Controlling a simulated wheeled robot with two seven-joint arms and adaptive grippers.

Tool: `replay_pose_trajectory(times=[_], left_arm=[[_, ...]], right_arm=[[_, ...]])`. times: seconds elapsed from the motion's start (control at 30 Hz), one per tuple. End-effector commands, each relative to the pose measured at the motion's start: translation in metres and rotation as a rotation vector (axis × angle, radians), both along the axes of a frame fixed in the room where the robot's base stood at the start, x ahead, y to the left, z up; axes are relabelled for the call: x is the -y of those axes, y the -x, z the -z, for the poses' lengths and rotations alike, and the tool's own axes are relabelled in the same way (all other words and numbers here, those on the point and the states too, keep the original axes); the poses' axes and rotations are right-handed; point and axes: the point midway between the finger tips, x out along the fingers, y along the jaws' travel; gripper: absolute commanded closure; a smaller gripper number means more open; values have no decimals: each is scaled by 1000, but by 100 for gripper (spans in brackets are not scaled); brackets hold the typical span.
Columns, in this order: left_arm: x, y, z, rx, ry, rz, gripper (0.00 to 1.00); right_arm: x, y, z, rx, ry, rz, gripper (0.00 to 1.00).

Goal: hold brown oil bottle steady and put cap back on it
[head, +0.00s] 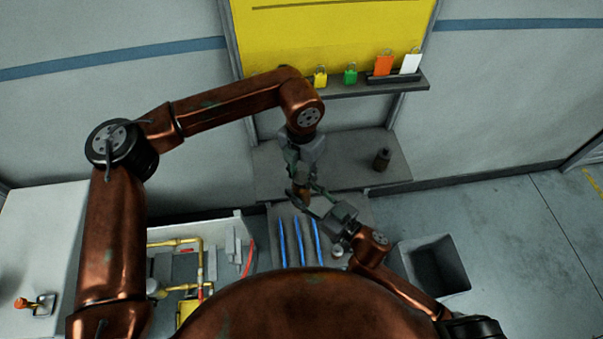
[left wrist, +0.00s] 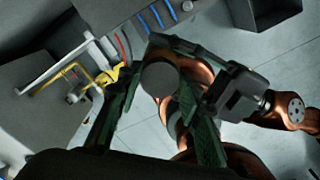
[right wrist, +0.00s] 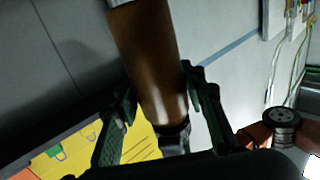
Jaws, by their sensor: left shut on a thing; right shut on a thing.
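The brown oil bottle (right wrist: 148,60) fills the middle of the right wrist view. My right gripper (head: 310,194) is shut on its body, a finger on each side. The dark neck end (right wrist: 175,138) shows at the bottom of that view. My left gripper (head: 302,172) reaches down from above, close over the bottle. It is shut on a grey round piece, which looks like the cap (left wrist: 160,78), between its fingers in the left wrist view. The contact between cap and neck is hidden, so I cannot tell whether they touch.
Another dark brown bottle (head: 381,160) stands on the grey bench to the right. Blue strips (head: 299,243) lie below the grippers. Yellow pipework (head: 200,262) is at left, and an open grey bin (head: 432,265) at right. A shelf (head: 350,88) with padlocks is on the wall.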

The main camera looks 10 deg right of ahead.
Motion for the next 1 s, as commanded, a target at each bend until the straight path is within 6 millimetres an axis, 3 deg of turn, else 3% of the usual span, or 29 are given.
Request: replay_pose_trajectory(times=[0.23, 0.27, 0.53, 0.83, 1.0], left_arm=[[0, 0, 0, 1, -1, -1, 96], [0, 0, 0, 1, -1, -1, 67], [0, 0, 0, 1, -1, -1, 48], [0, 0, -1, 0, 0, 0, 47], [0, -1, -17, 1, 1, -2, 47]], right_arm=[[0, 0, 0, 1, -1, 0, 100], [0, 0, 0, 1, -1, 0, 100], [0, 0, 0, 1, -1, 0, 100], [0, 0, 0, 1, -1, 0, 100], [0, 0, -1, 1, -1, 0, 100]])
